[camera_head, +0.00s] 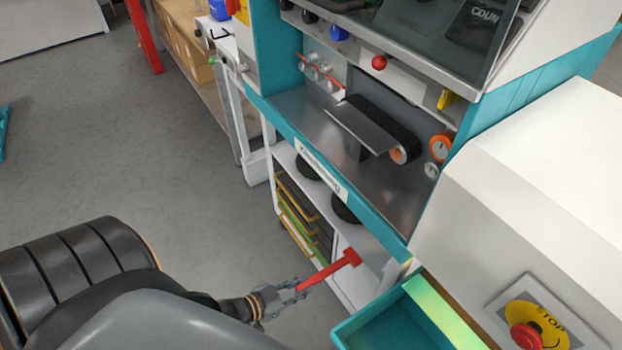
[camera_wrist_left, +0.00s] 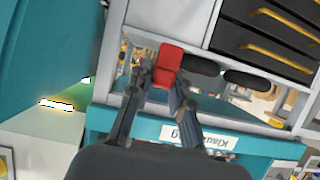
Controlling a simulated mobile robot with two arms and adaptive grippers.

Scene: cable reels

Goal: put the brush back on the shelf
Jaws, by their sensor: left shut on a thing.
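The red brush (camera_head: 331,270) is in my left gripper (camera_head: 298,289), which is shut on its handle. The wider red head of the brush points away from the gripper, toward the white shelf (camera_head: 368,242) under the machine's teal front edge. In the head view the head overlaps the shelf's front edge; I cannot tell whether it touches. In the left wrist view the red brush (camera_wrist_left: 168,62) shows between and beyond the fingers (camera_wrist_left: 157,85), with the shelf area behind it. My right gripper is not in view.
Dark round reels (camera_head: 345,208) stand on the shelf toward the back. A dark drawer unit (camera_wrist_left: 268,30) with yellow handles is below. An open teal drawer (camera_head: 390,322) juts out right of the gripper. A red stop button (camera_head: 526,336) is at the lower right. Grey floor lies open on the left.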

